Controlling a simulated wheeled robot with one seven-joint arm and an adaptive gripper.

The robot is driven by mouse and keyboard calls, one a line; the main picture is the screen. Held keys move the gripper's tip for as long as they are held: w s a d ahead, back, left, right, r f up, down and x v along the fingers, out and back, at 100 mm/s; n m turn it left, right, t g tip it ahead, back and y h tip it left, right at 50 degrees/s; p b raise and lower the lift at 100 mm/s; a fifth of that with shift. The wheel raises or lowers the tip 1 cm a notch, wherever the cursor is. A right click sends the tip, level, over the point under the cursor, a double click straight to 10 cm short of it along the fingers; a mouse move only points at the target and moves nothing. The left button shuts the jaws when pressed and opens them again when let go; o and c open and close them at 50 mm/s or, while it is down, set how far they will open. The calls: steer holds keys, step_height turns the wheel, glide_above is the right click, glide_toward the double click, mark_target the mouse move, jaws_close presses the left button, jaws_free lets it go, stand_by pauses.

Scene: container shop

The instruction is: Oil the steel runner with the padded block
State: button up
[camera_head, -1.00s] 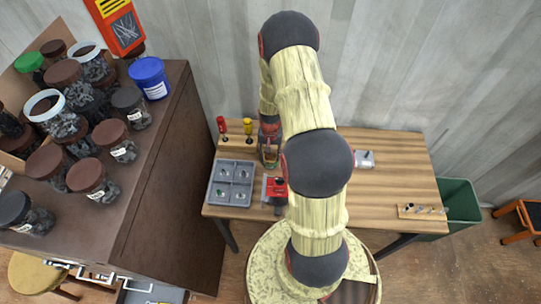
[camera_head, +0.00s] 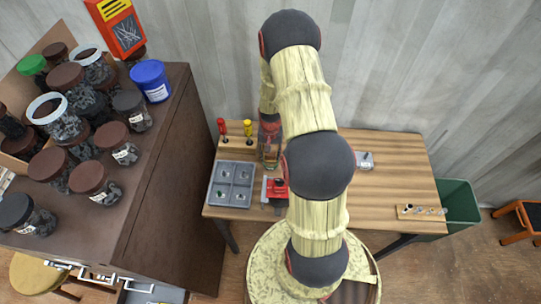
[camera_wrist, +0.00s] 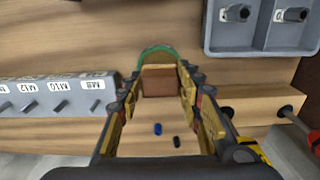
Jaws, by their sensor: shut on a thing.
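My gripper (camera_head: 269,148) is over the back left of the workbench, partly hidden by my arm in the head view. In the wrist view its fingers (camera_wrist: 160,88) close around a brown block with a green rounded edge (camera_wrist: 158,82), which appears to be the padded block. I cannot tell whether the block touches the bench. I cannot pick out the steel runner for certain. A small grey metal piece (camera_head: 364,159) sits on the bench right of my arm, and my arm hides the middle of the bench.
A grey compartment tray (camera_head: 217,194) and a red vise-like tool (camera_head: 275,188) are close by. Red (camera_head: 221,126) and yellow (camera_head: 247,127) screwdrivers stand in a wooden rack. A grey strip marked M12, M10, M8 (camera_wrist: 60,84) lies beside my gripper. The right bench is mostly clear.

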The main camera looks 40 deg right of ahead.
mark_target(271, 154)
steer(key=shift+r+p, duration=1.2)
steer(key=shift+r, duration=1.35)
